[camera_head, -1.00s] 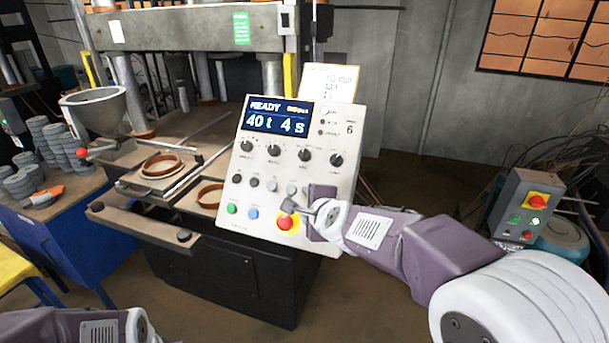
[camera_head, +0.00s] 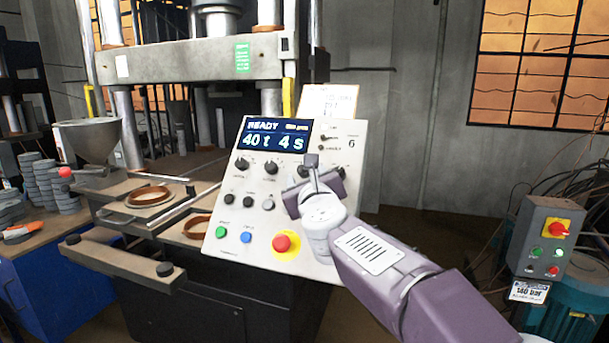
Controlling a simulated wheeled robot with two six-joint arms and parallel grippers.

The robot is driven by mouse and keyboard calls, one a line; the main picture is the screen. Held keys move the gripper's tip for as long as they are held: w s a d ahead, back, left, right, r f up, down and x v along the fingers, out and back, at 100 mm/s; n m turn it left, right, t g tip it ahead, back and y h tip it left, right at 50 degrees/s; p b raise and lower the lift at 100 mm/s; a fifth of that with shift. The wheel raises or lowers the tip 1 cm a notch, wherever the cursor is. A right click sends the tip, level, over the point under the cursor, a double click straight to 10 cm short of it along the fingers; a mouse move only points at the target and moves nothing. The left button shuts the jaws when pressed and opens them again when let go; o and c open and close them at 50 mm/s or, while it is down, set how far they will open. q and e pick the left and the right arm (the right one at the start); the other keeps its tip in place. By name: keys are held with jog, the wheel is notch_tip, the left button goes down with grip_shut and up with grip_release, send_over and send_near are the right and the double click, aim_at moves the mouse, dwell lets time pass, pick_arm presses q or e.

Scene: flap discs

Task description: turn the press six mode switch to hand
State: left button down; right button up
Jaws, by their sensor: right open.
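The press six control panel (camera_head: 318,245) is a pale tilted box marked 6. Its display (camera_head: 276,140) reads READY, 40 t, 4 s. A row of black rotary knobs runs below the display: the left knob (camera_head: 242,164), the second knob (camera_head: 271,167) and a third knob (camera_head: 303,171) partly behind my gripper. The small labels are too blurred to tell which is the mode switch. My right gripper (camera_head: 318,180) is open in front of the panel's right part; contact cannot be told. My left gripper is out of view.
A red stop button (camera_head: 282,243) on a yellow ring sits below my right gripper, with green and blue buttons to its left. The press bed with brown rings (camera_head: 150,195) is left. A second control box (camera_head: 541,240) stands at right.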

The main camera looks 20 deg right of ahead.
jog(key=shift+w+d, duration=0.15)
jog(key=shift+w, duration=0.55)
jog(key=shift+w+d, duration=0.1)
jog(key=shift+w, duration=0.55)
grip_shut()
